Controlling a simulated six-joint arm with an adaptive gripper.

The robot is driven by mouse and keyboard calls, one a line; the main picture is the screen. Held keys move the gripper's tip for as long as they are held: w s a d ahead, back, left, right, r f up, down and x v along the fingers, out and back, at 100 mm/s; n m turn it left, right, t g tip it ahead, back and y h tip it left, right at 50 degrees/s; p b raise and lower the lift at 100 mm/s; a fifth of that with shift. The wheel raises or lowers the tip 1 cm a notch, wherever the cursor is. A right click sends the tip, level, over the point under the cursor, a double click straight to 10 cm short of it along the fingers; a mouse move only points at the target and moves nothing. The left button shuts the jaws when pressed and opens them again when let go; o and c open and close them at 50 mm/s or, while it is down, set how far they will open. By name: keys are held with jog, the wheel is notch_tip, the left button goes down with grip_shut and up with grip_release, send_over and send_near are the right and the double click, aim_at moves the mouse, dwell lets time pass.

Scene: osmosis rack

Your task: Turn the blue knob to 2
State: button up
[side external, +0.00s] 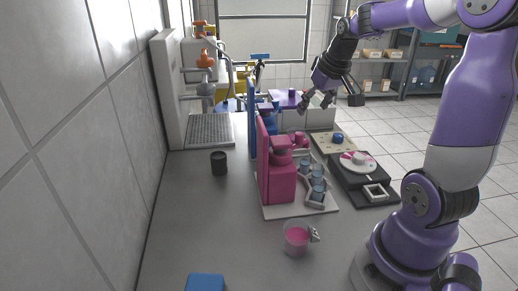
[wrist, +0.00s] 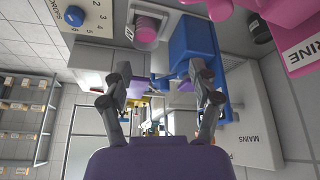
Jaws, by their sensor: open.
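The blue knob (side external: 338,138) sits on a beige panel (side external: 322,147) on the bench, behind the black device. In the wrist view the blue knob (wrist: 74,16) is at the top left, on the beige panel (wrist: 98,28) with small printed marks around it. I cannot tell which mark the knob points at. My gripper (side external: 316,102) hangs in the air above and behind the panel, apart from the knob. In the wrist view my gripper (wrist: 160,72) has its two fingers spread wide with nothing between them; the knob lies outside them, up and left.
A pink stand (side external: 275,178) with small blue-grey cups is left of the black device (side external: 365,185). A blue stand (wrist: 197,48) is near the panel. A pink-filled beaker (side external: 297,238) and black cup (side external: 219,163) stand on the bench. The wall bounds the left.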

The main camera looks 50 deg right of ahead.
aim_at(339, 136)
jog(key=s+d+f+m, duration=0.2)
jog(key=d+f, duration=0.1)
jog(key=d, duration=0.4)
jog(key=s+d+f+m, duration=0.1)
jog(key=s+d+f, duration=0.15)
jog(key=d, duration=0.45)
jog(key=shift+g+h, duration=0.4)
jog(key=x, duration=1)
jog(key=shift+s+d, duration=0.3)
jog(key=shift+d, duration=0.1)
grip_shut()
